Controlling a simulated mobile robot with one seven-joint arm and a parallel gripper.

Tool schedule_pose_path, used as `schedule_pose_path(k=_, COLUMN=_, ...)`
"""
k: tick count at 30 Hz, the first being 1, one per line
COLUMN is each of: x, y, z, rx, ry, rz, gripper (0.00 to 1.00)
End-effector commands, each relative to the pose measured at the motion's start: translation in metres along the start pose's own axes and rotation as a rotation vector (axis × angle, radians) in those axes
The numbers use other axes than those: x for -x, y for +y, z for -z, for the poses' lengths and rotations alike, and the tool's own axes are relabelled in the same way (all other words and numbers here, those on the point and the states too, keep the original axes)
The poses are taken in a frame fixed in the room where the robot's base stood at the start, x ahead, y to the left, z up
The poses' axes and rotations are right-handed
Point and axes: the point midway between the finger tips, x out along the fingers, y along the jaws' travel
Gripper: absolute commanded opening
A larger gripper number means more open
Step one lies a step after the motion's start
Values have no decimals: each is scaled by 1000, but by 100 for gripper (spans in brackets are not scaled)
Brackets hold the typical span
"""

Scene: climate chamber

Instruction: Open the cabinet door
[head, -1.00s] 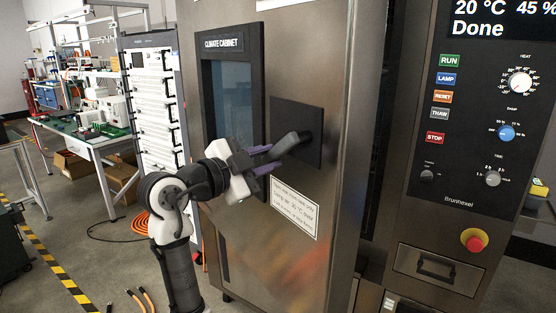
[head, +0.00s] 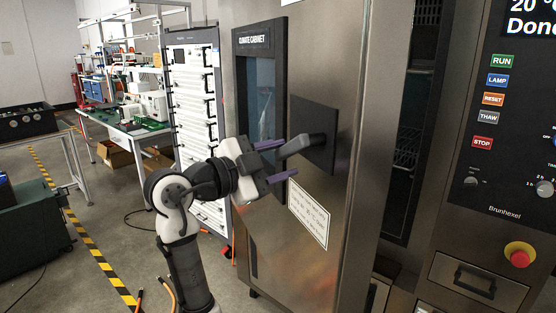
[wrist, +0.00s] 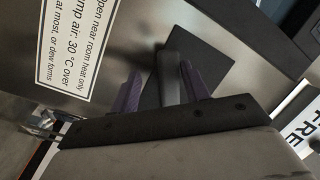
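The climate cabinet door (head: 330,190) is steel with a dark-framed window (head: 260,100), and it stands ajar. A dark gap along its right edge shows wire shelves inside. The grey lever handle (head: 300,146) sticks out from a black plate (head: 322,120) on the door. My gripper (head: 278,160) is open in front of the handle, its purple fingers apart. In the wrist view the handle (wrist: 170,75) lies between the fingertips of my gripper (wrist: 165,88). I cannot tell whether either finger touches it.
The control panel (head: 510,150) with buttons and a red stop knob (head: 520,254) is fixed at the right. A white drawer rack (head: 198,100) stands behind the door on the left. Open floor with a yellow-black stripe (head: 95,245) lies at the far left.

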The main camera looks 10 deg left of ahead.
Motion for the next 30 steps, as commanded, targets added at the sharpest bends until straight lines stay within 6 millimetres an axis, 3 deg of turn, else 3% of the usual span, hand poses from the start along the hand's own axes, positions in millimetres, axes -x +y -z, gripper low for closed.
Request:
schedule_pose_path(k=5, x=18, y=1, z=-1, rx=-2, ry=-1, rz=3, gripper=44)
schedule_pose_path(k=19, x=117, y=1, z=-1, rx=-1, ry=-2, rz=3, gripper=44)
schedule_pose_path(k=24, x=134, y=0, z=-1, rx=0, ry=-1, rz=1, gripper=44)
schedule_pose_path(k=30, x=138, y=0, z=0, rx=0, ry=0, rz=1, gripper=44)
